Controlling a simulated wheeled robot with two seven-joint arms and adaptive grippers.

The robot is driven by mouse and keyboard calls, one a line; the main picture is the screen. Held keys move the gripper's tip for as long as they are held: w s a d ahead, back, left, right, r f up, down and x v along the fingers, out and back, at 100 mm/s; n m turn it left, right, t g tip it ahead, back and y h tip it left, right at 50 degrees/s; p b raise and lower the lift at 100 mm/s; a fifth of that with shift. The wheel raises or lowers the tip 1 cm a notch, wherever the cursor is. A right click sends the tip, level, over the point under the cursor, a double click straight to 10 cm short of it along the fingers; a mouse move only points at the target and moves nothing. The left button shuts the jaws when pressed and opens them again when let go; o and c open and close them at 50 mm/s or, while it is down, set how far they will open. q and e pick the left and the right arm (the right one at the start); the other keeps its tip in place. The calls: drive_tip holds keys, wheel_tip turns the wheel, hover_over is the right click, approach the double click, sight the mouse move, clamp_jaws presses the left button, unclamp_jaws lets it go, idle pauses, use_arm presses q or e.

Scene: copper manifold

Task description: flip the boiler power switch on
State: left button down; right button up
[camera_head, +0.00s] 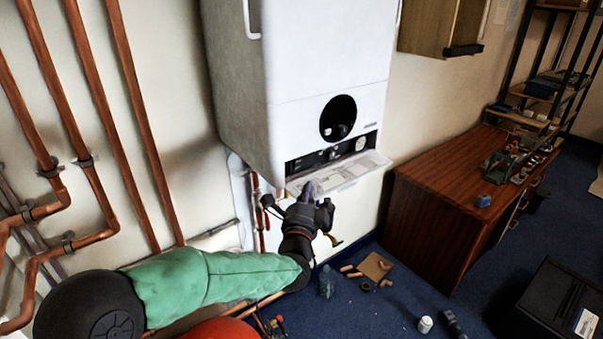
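The white boiler (330,60) hangs on the wall in the upper middle of the head view. Its control panel (337,150) is a dark strip with small knobs and dials near the bottom, above a flap (345,172) that is folded down. I cannot make out the power switch or its position. My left gripper (308,190) is just below the panel's left part, in front of the flap's left end. Its fingers point up toward the panel; they look close together, but their opening is too small to tell. My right gripper is not in view.
Copper pipes (140,110) run down the left wall. A wooden desk (440,190) with clutter stands right of the boiler. Loose fittings and a bottle (326,282) lie on the blue floor (380,318). A black case (560,305) is at the lower right.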

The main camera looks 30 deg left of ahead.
sight(301, 160)
use_arm(q)
drive_tip(key=b+x, duration=0.1)
drive_tip(key=x, duration=0.4)
drive_tip(key=shift+f, duration=0.15)
drive_tip(key=shift+w+a+r+b, duration=0.15)
drive_tip(key=shift+w+a, duration=0.1)
drive_tip(key=shift+a, duration=0.35)
drive_tip(key=shift+w+a+r+b, duration=0.2)
drive_tip(key=shift+w+a, duration=0.05)
drive_tip(key=shift+a, duration=0.35)
drive_tip(key=shift+w+a+r+b, duration=0.15)
drive_tip(key=shift+w+a, duration=0.1)
drive_tip(key=shift+a, duration=0.3)
drive_tip(key=r+n+g+p, duration=0.1)
drive_tip(key=p, duration=0.3)
drive_tip(key=shift+w+a+r, duration=0.1)
drive_tip(key=shift+a, duration=0.25)
drive_tip(key=shift+f+h, duration=0.3)
